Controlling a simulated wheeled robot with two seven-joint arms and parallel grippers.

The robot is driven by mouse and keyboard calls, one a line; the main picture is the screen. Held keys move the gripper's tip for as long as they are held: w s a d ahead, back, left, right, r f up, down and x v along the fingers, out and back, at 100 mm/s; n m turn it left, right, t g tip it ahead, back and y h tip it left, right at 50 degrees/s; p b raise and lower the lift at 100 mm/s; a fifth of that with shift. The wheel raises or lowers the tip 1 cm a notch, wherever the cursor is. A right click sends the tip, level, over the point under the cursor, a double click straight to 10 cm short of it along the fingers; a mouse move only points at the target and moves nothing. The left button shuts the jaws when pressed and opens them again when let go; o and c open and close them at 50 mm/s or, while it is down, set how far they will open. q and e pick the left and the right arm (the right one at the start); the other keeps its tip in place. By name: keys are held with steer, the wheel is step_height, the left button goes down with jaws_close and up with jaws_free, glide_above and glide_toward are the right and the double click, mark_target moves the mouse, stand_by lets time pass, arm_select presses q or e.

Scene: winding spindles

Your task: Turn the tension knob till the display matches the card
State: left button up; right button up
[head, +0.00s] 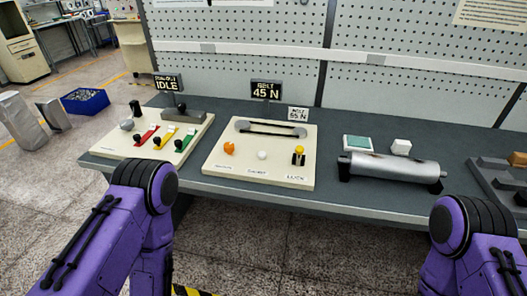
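The belt display (266,91), a black sign behind the middle panel, reads "BELT 45 N". The small white card (298,114) to its lower right appears to read 65 N. The cream middle panel (213,180) lies on the bench and carries a belt on two pulleys (270,128). On it are an orange knob (229,148), a white knob (262,155) and a yellow-topped black switch (299,154) above a label that seems to read "LOCK". The other labels are too small to read, so I cannot tell which knob sets tension. Neither gripper is in view; only my purple arm links show.
A second cream panel (110,147) with red, yellow and green levers stands left, under a display (167,83) reading "IDLE". A metal roller (392,168), a teal-topped box (358,143) and a white block (401,146) stand right. A dark tray (484,183) is at the far right.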

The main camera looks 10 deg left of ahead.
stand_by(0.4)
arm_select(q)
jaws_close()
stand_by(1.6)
